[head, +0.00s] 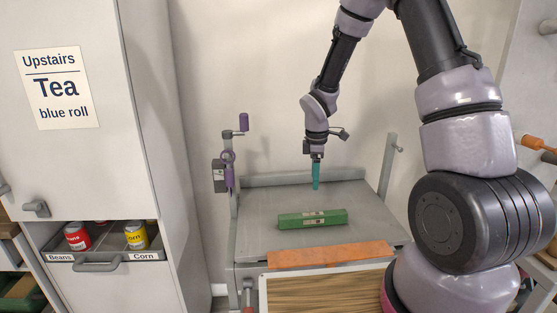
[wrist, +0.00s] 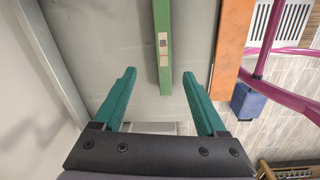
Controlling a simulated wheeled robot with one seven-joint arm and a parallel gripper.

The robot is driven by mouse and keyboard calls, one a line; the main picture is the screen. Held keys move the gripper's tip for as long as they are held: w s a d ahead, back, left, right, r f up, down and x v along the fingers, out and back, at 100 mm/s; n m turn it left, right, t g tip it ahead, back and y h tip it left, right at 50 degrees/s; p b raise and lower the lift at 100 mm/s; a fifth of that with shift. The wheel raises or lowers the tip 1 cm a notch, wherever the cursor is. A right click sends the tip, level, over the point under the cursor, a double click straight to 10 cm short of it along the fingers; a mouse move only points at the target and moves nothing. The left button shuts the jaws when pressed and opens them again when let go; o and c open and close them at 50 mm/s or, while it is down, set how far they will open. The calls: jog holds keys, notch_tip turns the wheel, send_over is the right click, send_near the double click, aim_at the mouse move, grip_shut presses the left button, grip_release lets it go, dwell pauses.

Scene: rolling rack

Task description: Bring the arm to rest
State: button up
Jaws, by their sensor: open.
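My gripper (head: 316,176) hangs at the end of my arm above the grey rack top (head: 262,212), pointing down. In the wrist view its two teal fingers (wrist: 160,98) are spread apart with nothing between them. A long green box (head: 312,219) with small pale labels lies on the rack top, in front of and below the gripper. The green box (wrist: 163,50) also shows in the wrist view, beyond the fingertips and apart from them.
An orange strip (head: 330,255) runs along the rack's front edge, with a wood-grained board (head: 330,288) nearer. A white cabinet (head: 80,130) stands at left; its open drawer (head: 105,262) holds a red can (head: 77,237) and a yellow can (head: 136,236). A wall stands behind the rack.

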jog(key=s+d+r+m+t, duration=0.2)
jog(key=s+d+r+m, duration=0.3)
jog(key=r, duration=0.6)
jog(key=s+r+m+t, duration=0.1)
jog(key=s+r+m, duration=0.35)
jog(key=r, duration=0.75)
jog(key=s+d+r+m+t+y, duration=0.1)
jog(key=s+r+m+t+y, duration=0.1)
jog(key=s+r+m, duration=0.7)
jog(key=s+m+t, duration=0.1)
jog(key=s+m, duration=0.1)
jog(key=s, duration=0.2)
jog(key=shift+r+t, duration=0.2)
jog(key=shift+t, duration=0.2)
jog(key=shift+d, duration=0.15)
